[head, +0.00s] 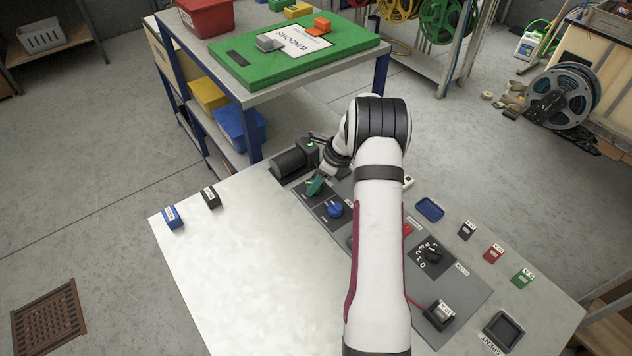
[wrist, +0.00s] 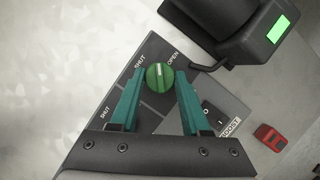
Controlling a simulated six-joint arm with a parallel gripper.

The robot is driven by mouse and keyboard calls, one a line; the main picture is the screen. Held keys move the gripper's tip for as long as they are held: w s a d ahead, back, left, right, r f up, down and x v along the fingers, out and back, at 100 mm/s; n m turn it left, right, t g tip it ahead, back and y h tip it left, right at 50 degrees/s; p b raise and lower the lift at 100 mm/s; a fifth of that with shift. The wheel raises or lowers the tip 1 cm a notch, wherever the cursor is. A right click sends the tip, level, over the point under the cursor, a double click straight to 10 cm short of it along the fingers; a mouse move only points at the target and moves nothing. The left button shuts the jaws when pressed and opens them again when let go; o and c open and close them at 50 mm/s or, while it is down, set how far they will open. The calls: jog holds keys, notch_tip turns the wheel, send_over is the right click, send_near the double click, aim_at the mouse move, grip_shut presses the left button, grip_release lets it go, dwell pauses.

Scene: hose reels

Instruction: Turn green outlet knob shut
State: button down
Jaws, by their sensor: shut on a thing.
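The round green outlet knob (wrist: 160,77) sits on a dark panel, with a pale pointer mark on its top. The mark points up the wrist view, between the printed words SHUT and OPEN. My gripper (wrist: 160,73) has its two teal fingers on either side of the knob and is shut on it. In the head view my gripper (head: 315,186) is at the far left of the panel, and I cannot make out the knob apart from the fingers. A blue knob (head: 335,209) stands close by on the panel.
A dark cylindrical unit with a green display (wrist: 278,31) stands beside the knob. A red block (wrist: 271,137) lies to the right. A black dial (head: 432,256) and several labelled blocks are on the right of the bench. The bench's left side is mostly clear.

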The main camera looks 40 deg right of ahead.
jog(key=n+g+y, duration=0.1)
jog(key=n, duration=0.3)
jog(key=shift+w+d+n, duration=0.1)
jog(key=shift+n, duration=0.2)
jog(key=n+g+y, duration=0.1)
jog(key=n+g, duration=0.1)
jog(key=n, duration=0.2)
jog(key=shift+w+n, duration=0.1)
jog(key=shift+n, duration=0.2)
jog(key=shift+c, duration=1.9)
grip_release()
jog(key=w+v, duration=0.1)
jog(key=v, duration=1.1)
jog(key=shift+s, duration=0.4)
